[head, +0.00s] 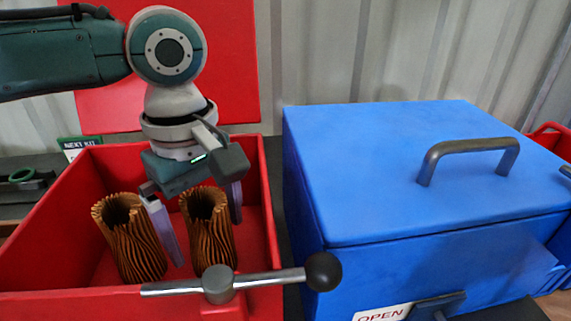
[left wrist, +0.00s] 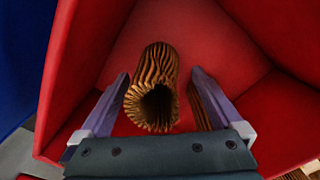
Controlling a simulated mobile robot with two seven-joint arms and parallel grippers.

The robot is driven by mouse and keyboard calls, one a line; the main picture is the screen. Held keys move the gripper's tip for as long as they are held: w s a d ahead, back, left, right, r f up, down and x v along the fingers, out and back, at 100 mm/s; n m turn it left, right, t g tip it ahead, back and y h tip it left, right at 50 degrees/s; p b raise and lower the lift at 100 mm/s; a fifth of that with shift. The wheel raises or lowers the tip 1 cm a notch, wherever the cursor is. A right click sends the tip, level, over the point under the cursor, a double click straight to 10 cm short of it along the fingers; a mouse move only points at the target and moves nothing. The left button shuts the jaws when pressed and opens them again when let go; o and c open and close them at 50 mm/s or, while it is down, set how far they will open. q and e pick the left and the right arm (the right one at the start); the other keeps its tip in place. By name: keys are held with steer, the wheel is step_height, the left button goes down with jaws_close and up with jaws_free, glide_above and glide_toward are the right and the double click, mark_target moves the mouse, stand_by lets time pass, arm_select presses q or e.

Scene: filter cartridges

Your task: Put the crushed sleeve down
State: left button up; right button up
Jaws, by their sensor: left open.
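Two brown pleated sleeves stand in the red box (head: 262,200). My left gripper (head: 207,238) points down into the box, open, with one finger on each side of the right sleeve. In the left wrist view, this sleeve (left wrist: 153,82) lies between the open fingers (left wrist: 160,76), with a gap visible on each side. The other sleeve (left wrist: 203,112) is partly hidden behind a finger there. My right gripper is not in view.
A metal bar with a black knob (head: 322,271) crosses the red box's front. A closed blue box (head: 400,200) with a grey handle (head: 465,155) and an OPEN label (head: 382,314) stands to the right. The red lid (head: 230,60) is raised behind my arm.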

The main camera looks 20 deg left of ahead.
arm_select(q)
step_height(320, 180, up, 12)
steer(key=p, duration=0.3)
steer(key=shift+r, duration=0.15)
